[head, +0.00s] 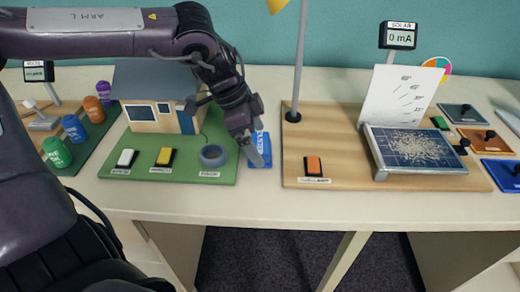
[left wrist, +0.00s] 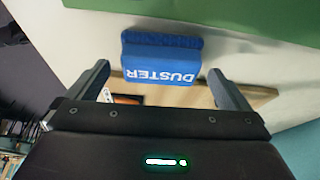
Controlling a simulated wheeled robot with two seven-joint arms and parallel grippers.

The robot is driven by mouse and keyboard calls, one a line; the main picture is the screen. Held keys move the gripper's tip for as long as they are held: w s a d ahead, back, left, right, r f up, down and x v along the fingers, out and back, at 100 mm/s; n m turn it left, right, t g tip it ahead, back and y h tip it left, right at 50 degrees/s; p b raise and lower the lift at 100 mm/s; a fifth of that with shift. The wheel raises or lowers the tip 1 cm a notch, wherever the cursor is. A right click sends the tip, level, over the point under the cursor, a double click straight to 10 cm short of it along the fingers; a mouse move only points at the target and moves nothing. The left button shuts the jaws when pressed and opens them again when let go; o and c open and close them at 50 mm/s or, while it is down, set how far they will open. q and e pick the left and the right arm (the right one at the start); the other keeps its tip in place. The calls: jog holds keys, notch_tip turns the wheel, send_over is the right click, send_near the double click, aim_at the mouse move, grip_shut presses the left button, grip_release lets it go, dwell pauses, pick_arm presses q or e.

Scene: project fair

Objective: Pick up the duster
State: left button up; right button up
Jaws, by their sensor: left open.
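The duster (head: 259,150) is a blue block lying on the cream table between the green board and the wooden board. My left gripper (head: 256,162) is right at it in the head view and hides part of it. In the left wrist view the duster (left wrist: 162,60), with "DUSTER" in white letters, lies ahead of the gripper (left wrist: 160,85). The two fingers are apart, one toward each side of the duster, with nothing held between them. I cannot tell whether either finger touches it. My right gripper is not in view.
Close on the left is the green board (head: 190,177) with a model house (head: 155,95) and switches. Close on the right is the wooden board (head: 335,140) with a lamp pole (head: 298,60) and a solar panel (head: 415,148). The table's front strip is clear.

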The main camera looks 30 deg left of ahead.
pick_arm(q)
jog(key=x, duration=0.2)
jog(key=shift+w+d+f, duration=0.1)
jog(key=shift+w+f, duration=0.05)
jog(key=shift+f, duration=0.1)
jog(key=c, duration=0.9)
jog(key=shift+o, duration=0.2)
jog(key=shift+r, duration=0.15)
